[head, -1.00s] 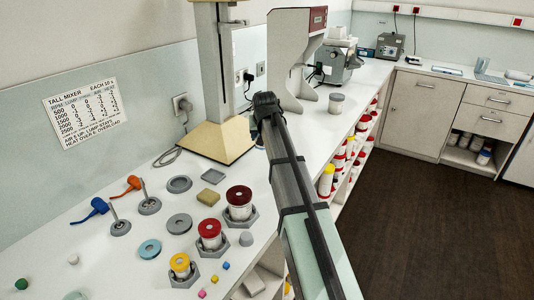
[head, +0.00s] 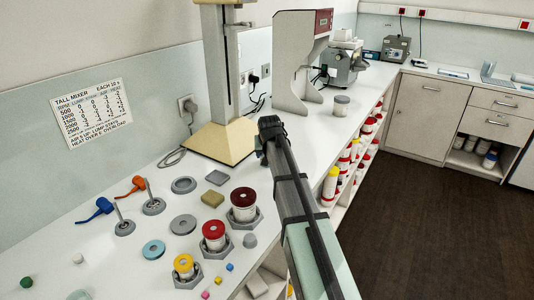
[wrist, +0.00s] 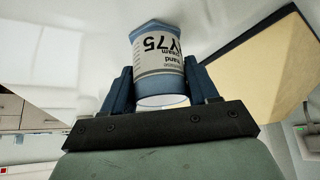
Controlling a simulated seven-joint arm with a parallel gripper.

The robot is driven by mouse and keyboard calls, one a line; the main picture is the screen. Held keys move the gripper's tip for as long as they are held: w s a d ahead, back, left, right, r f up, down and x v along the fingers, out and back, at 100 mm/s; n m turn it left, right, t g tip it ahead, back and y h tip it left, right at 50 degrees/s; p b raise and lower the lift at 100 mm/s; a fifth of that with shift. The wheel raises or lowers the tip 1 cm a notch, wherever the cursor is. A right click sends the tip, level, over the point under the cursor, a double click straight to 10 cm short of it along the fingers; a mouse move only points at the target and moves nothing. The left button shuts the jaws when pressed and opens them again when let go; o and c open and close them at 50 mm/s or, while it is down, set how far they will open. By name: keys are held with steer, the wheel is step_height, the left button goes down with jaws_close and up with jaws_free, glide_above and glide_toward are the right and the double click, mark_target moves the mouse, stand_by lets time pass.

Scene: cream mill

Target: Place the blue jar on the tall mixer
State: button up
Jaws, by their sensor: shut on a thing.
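The blue jar (wrist: 158,52) with a white label sits between the blue fingers of my gripper (wrist: 160,88) in the wrist view. The gripper is shut on it. In the head view my gripper (head: 266,132) is just right of the tall mixer's base, and the jar is mostly or wholly hidden by my arm. The tall mixer has a tall grey column (head: 217,70) on a wide cream base (head: 218,142). The cream base also shows to the right of the jar in the wrist view (wrist: 258,72). The jar is apart from it.
A white machine with a red panel (head: 298,65) stands behind my gripper, with a grey-lidded jar (head: 341,105) to its right. Jars in hexagonal holders (head: 243,208), discs, stirrers and small cubes fill the near counter. A mixer chart (head: 92,113) hangs on the wall.

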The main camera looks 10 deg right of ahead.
steer(key=o, duration=1)
steer(key=shift+o, duration=0.2)
steer(key=d+v, duration=0.1)
steer(key=v, duration=1.1)
steer(key=shift+a, duration=0.45)
steer(key=shift+r, duration=0.1)
